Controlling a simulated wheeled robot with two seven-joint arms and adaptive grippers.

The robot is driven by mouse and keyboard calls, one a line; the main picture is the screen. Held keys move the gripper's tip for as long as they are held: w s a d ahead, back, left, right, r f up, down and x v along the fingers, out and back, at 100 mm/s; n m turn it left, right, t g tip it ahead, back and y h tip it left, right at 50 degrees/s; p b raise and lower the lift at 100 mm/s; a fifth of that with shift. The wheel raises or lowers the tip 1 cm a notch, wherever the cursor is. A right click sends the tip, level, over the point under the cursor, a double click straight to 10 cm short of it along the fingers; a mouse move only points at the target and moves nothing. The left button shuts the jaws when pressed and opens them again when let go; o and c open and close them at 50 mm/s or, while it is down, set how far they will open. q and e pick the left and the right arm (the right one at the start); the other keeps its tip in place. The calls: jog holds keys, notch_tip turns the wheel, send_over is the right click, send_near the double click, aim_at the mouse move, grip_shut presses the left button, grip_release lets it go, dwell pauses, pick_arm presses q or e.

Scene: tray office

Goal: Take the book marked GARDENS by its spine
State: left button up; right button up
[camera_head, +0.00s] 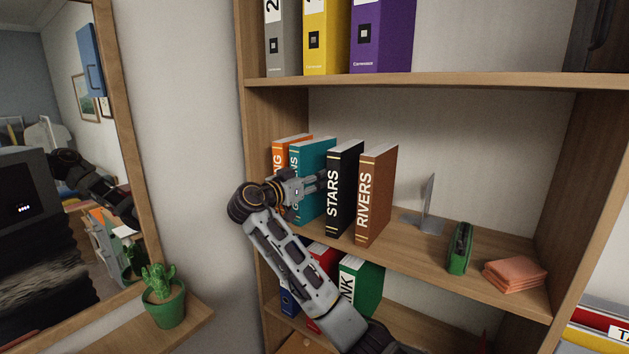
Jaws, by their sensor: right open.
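The teal book (316,158) stands upright on the middle shelf, between an orange book and the black STARS book. Only part of its spine lettering shows, ending in "NS"; my gripper hides the rest. My right gripper (320,182) is open in front of the teal book, its fingers pointing right toward the STARS book (343,190). I cannot tell whether the fingers touch either book. My left gripper is not in view.
The orange book (282,150) and brown RIVERS book (377,195) stand in the same row. A metal bookend (428,207), green case (460,248) and folded orange cloth (514,275) are to the right. Binders (383,38) stand above. A potted cactus (165,308) is at lower left.

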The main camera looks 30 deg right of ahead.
jog(key=shift+c, duration=0.3)
grip_shut()
jog(key=shift+r, duration=0.1)
jog(key=shift+r, duration=0.1)
